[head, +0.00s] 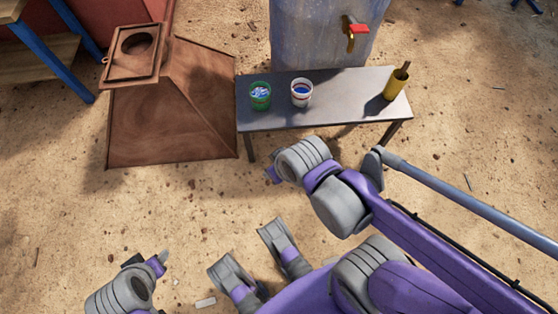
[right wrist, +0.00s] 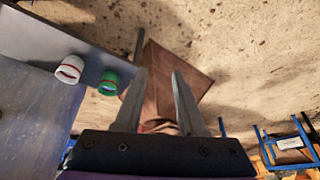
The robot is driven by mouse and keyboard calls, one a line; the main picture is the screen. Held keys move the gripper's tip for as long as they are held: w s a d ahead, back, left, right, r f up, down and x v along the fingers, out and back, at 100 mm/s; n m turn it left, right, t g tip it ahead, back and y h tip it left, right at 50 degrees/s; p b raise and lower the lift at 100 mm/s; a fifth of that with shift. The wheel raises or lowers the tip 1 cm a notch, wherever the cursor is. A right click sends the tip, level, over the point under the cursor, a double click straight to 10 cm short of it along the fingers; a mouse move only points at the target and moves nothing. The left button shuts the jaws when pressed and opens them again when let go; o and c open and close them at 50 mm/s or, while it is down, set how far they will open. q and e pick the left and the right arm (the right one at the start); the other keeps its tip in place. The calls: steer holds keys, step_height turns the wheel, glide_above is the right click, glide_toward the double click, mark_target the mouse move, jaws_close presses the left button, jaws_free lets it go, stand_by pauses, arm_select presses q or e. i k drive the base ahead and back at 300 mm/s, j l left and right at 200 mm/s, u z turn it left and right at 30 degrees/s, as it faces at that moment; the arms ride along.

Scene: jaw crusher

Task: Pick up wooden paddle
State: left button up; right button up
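The wooden paddle (head: 403,71) is a thin brown stick, leaning upright in a yellow cup (head: 394,90) at the right end of a small grey table (head: 340,115). The cup hides its lower part. My right gripper (head: 272,175) is in front of the table's left half, apart from the paddle. In the right wrist view the right gripper (right wrist: 160,78) has its fingers apart with nothing between them. The paddle is not seen there. My left gripper (head: 161,259) is low at the left, far from the table; its finger gap is unclear.
A green cup (head: 260,96) and a white cup (head: 301,92) stand on the table. They also show in the right wrist view. A blue-grey barrel (head: 318,35) with a red-handled tap is behind it. A rusty brown hopper (head: 170,110) is left. Sandy ground is open right.

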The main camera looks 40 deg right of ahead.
mark_target(407, 62)
steer(key=z, duration=1.65)
steer(key=i+l+z, duration=0.2)
steer(key=l, duration=0.15)
steer(key=i+l+z, duration=0.2)
steer(key=l, duration=0.15)
steer(key=u, duration=1.45)
steer(key=z, duration=1.45)
steer(key=i+l, duration=0.1)
